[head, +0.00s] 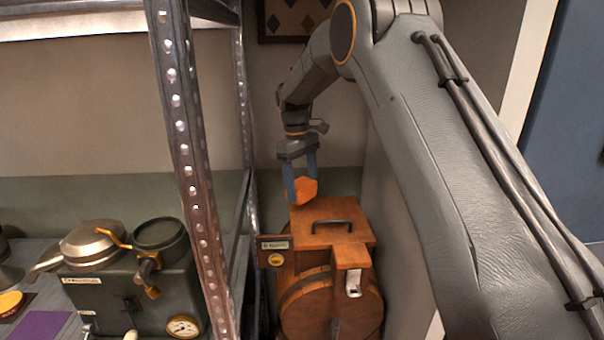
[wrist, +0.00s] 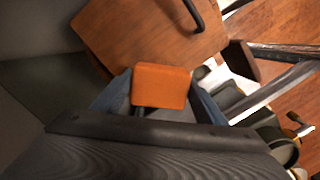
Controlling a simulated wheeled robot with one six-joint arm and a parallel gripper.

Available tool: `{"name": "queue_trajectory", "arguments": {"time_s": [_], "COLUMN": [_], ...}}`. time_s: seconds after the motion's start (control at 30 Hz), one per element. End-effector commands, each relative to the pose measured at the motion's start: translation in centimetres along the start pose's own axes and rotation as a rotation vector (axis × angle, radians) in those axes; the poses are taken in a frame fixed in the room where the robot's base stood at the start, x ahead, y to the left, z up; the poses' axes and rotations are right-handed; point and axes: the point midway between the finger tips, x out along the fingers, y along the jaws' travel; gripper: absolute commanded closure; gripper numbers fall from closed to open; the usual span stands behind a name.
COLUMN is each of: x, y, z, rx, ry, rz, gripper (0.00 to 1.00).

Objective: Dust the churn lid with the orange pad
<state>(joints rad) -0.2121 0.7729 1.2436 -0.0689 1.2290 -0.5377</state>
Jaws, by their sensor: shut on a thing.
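The orange pad (head: 305,190) is held between the blue fingers of my gripper (head: 302,180); it also shows in the wrist view (wrist: 160,86). The wooden churn (head: 330,302) stands on the right of the metal rack in the head view. Its flat brown lid (head: 325,222) has a dark bar handle (head: 332,225) and also shows in the wrist view (wrist: 140,32). My gripper points down above the back left part of the lid. The pad appears close to the lid's back edge, but I cannot tell whether they touch.
A perforated metal upright (head: 186,150) of the rack stands left of the churn. A small labelled sign (head: 275,251) is at the churn's left. A dark green machine (head: 145,285) with a gauge sits further left. A wall rises close on the churn's right.

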Motion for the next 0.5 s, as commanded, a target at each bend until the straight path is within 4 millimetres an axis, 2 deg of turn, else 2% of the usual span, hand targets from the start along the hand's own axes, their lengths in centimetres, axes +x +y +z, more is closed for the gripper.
{"name": "queue_trajectory", "arguments": {"time_s": [0.3,0.5], "x": [-3.0,-3.6], "y": [0.1,0.1], "z": [0.5,0.5], "rx": [0.002,0.002], "ry": [0.001,0.001], "rz": [0.000,0.000], "gripper": [0.55,0.55]}}
